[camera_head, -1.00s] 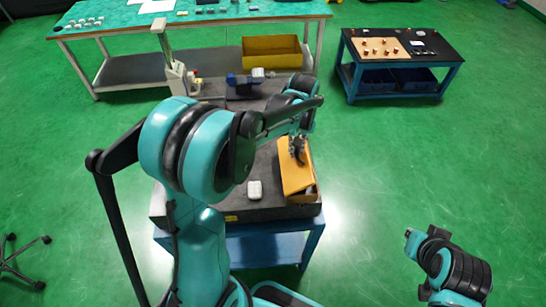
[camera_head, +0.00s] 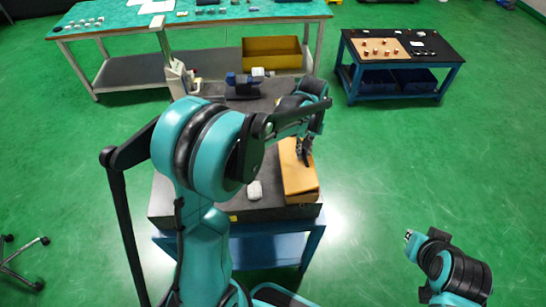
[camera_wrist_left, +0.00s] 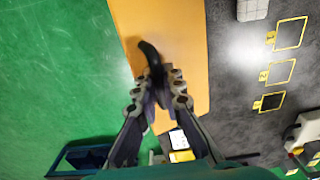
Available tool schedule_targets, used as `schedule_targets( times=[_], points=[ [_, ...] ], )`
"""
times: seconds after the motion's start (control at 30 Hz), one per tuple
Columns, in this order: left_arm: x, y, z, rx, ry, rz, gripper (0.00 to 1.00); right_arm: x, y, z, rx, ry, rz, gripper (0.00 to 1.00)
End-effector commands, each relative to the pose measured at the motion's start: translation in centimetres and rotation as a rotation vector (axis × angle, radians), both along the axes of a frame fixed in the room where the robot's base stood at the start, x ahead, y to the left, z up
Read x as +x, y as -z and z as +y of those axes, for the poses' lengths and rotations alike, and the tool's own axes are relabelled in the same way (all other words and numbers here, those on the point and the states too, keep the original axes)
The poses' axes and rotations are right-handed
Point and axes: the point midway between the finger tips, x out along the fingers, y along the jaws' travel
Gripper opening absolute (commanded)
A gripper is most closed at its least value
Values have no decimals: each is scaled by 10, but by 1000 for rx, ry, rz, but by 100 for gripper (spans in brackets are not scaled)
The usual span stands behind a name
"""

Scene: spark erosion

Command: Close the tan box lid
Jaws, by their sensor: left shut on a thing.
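The tan box (camera_head: 302,198) sits at the right edge of the dark-topped table. Its lid (camera_head: 297,178) now lies over the box top and looks almost level; I cannot tell whether it is fully seated. My left gripper (camera_head: 304,152) is over the far part of the lid. In the left wrist view, the lid (camera_wrist_left: 180,50) is a flat tan panel, and my left gripper (camera_wrist_left: 157,85) is shut on the dark curved handle (camera_wrist_left: 150,55) there.
A white rounded object (camera_head: 254,190) lies left of the box on the dark tabletop (camera_head: 270,212). A blue device (camera_head: 243,80) stands at the table's far end. A yellow bin (camera_head: 271,53) is behind it. The green floor right of the box is clear.

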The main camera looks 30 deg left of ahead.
Motion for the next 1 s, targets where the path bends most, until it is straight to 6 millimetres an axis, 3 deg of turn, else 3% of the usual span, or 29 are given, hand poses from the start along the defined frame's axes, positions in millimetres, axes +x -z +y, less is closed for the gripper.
schedule_targets(
  times=[1.0],
  points=[
    [11,25,-18,-1,1,-1,0,0,21,0,0,0,0,0]
  ],
)
